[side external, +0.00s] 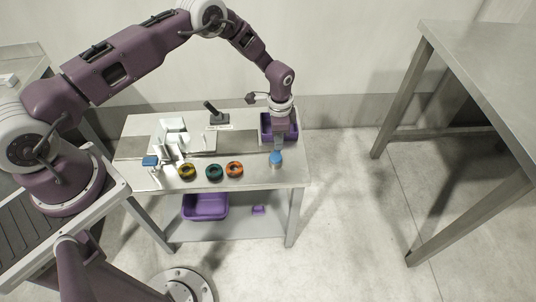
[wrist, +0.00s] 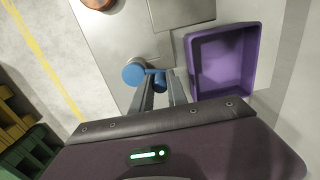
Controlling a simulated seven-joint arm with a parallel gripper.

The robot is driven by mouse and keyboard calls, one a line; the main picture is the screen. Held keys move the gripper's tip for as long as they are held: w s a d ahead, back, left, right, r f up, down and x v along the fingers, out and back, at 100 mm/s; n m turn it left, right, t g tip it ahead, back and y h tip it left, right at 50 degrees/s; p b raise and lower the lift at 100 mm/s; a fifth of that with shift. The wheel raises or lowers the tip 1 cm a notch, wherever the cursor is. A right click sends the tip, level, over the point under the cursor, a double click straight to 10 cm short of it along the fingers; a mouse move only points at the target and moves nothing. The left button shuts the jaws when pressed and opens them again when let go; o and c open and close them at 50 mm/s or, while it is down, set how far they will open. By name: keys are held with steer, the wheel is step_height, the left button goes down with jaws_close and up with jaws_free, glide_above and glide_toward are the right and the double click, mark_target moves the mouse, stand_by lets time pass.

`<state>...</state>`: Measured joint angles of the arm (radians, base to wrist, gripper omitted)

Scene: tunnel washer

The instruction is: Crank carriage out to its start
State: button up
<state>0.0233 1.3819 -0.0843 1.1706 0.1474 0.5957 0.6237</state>
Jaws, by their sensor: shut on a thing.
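A blue crank (side external: 276,158) stands at the right front of the steel bench. In the wrist view its round blue hub (wrist: 134,73) shows to the left of my fingers, and a short blue arm runs from it to a grip between them. My gripper (side external: 279,147) points down from above and is shut on this crank grip; the fingers (wrist: 161,80) partly hide it. A pale, glossy washer housing (side external: 173,128) stands at the bench's left. A small blue-topped piece (side external: 150,161) sits at the front left; I cannot tell whether it is the carriage.
A purple bin (wrist: 222,60) stands close to the right of my fingers. Yellow (side external: 187,171), green (side external: 214,172) and orange (side external: 235,169) rings lie along the bench front. A black lever (side external: 216,114) stands behind. Another purple bin (side external: 205,206) is on the lower shelf.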

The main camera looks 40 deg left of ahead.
steer(key=shift+s+a, duration=0.9)
steer(key=shift+s, duration=1.4)
steer(key=shift+s+d, duration=0.3)
steer(key=shift+s, duration=0.25)
steer(key=shift+s+d, duration=0.3)
steer(key=shift+s, duration=0.25)
steer(key=shift+s+d, duration=0.3)
steer(key=shift+d, duration=0.35)
steer(key=shift+s+d, duration=0.25)
steer(key=shift+d, duration=0.35)
steer(key=shift+w+d, duration=0.2)
steer(key=shift+d, duration=0.45)
steer(key=shift+w+d, duration=0.15)
steer(key=shift+d, duration=0.45)
steer(key=shift+w+d, duration=0.8)
steer(key=shift+w, duration=1.5)
steer(key=shift+w+a, duration=0.3)
steer(key=shift+w, duration=0.2)
steer(key=shift+w+a, duration=0.25)
steer(key=shift+w, duration=0.25)
steer(key=o, duration=0.9)
steer(key=shift+r, duration=0.1)
